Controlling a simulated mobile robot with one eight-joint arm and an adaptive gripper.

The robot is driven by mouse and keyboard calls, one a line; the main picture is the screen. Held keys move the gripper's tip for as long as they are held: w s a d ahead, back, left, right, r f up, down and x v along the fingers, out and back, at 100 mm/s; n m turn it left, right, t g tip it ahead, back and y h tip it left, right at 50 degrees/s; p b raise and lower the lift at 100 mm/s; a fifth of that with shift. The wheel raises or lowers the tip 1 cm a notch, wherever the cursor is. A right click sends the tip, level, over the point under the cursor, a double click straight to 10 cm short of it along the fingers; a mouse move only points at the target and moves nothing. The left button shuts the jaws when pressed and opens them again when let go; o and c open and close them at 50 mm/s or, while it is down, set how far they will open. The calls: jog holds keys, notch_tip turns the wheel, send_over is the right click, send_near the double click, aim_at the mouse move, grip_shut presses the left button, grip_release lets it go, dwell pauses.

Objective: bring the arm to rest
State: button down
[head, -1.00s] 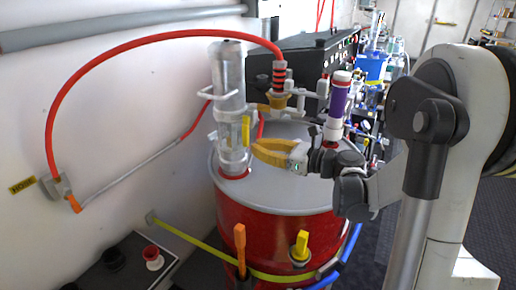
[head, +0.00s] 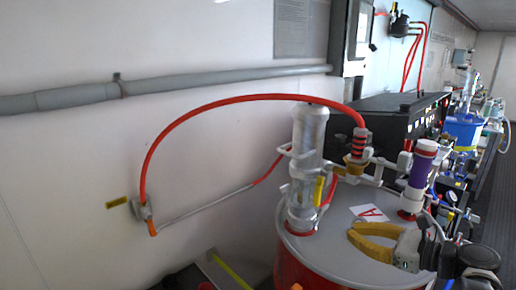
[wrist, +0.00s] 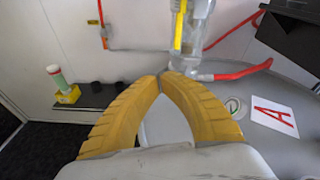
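My gripper (head: 350,235) is at the lower right of the head view, above the grey lid of the red drum (head: 292,268). In the wrist view its two yellow fingers (wrist: 162,77) meet at the tips, with an empty gap behind them. Nothing is held. The clear-and-grey cylinder (head: 308,150) stands upright on the lid, left of and beyond the gripper; its lower part shows beyond the fingertips in the wrist view (wrist: 196,30). Most of my arm is out of view.
A white card with a red A (head: 370,213) lies on the lid near my gripper. A red hose (head: 215,108) arches from the wall to a fitting (head: 358,150). A purple-and-white bottle (head: 419,172) and a black control box (head: 400,118) stand to the right.

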jog(key=s+a+f+n+g+h, duration=0.3)
jog(key=s+a+n+g+h, duration=0.2)
jog(key=s+a+n, duration=0.45)
jog(key=s+n+h, duration=0.4)
jog(key=s+n, duration=0.3)
jog(key=n, duration=0.9)
jog(key=shift+d+h, duration=0.2)
jog(key=shift+h, duration=0.2)
